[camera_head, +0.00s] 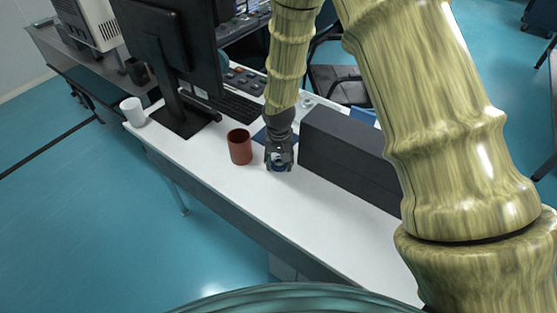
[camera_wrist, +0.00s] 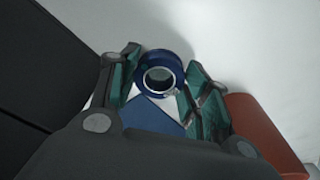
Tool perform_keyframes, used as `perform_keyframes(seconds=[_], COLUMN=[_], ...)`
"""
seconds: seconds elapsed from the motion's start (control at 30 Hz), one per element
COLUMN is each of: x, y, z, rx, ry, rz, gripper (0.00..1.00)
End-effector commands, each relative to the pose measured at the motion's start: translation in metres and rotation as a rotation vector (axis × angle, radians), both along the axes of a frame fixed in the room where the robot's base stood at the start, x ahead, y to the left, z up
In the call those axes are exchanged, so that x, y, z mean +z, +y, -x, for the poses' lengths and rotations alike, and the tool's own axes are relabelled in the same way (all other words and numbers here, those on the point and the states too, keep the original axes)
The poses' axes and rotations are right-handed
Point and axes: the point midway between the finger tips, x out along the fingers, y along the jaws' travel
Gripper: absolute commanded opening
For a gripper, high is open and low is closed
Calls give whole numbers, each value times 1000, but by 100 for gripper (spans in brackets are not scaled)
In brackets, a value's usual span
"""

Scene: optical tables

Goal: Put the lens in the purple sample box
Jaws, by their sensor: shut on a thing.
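The lens (camera_wrist: 160,68), a dark blue ring-shaped mount around a round glass, sits between the fingers of my gripper (camera_wrist: 162,84) in the wrist view. My gripper is shut on it. In the head view, my gripper (camera_head: 279,163) points down over the white table, and the lens shows as a small dark blue patch (camera_head: 279,168) between the fingertips. I cannot tell whether the lens touches the table. I cannot make out a purple sample box in either view.
A red-brown cup (camera_head: 240,147) stands close left of my gripper. A long dark box (camera_head: 345,150) stands close to the right. A monitor (camera_head: 172,55), keyboard (camera_head: 238,106) and white mug (camera_head: 132,111) are farther back. The white table (camera_head: 265,205) is bare in front.

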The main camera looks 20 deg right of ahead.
Motion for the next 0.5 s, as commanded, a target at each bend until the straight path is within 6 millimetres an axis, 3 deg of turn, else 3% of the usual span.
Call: perform_keyframes(seconds=[0.43, 0.47, 0.5], x=[-7, -7, -7], y=[0, 0, 0], z=[0, 0, 0], rx=[-1, -1, -1], ry=[-1, -1, -1], rz=[0, 0, -1], gripper=[19, 49, 56])
